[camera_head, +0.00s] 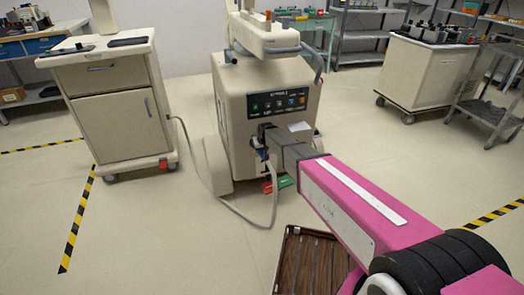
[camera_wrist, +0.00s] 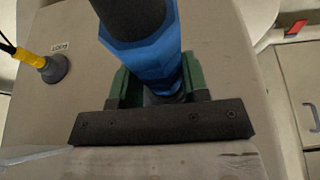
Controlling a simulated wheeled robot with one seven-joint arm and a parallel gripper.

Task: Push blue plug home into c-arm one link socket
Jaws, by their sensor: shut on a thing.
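The blue plug (camera_wrist: 148,50) fills the upper middle of the wrist view, with a black rear part.
A grey cable (camera_head: 274,205) hangs below the gripper and loops toward the left cart (camera_head: 115,115). Red (camera_head: 267,187) and green (camera_head: 285,182) pieces hang low on the unit. A yellow-and-black connector (camera_wrist: 35,60) sits beside the plug. A brown slatted tray (camera_head: 305,260) lies below my arm.

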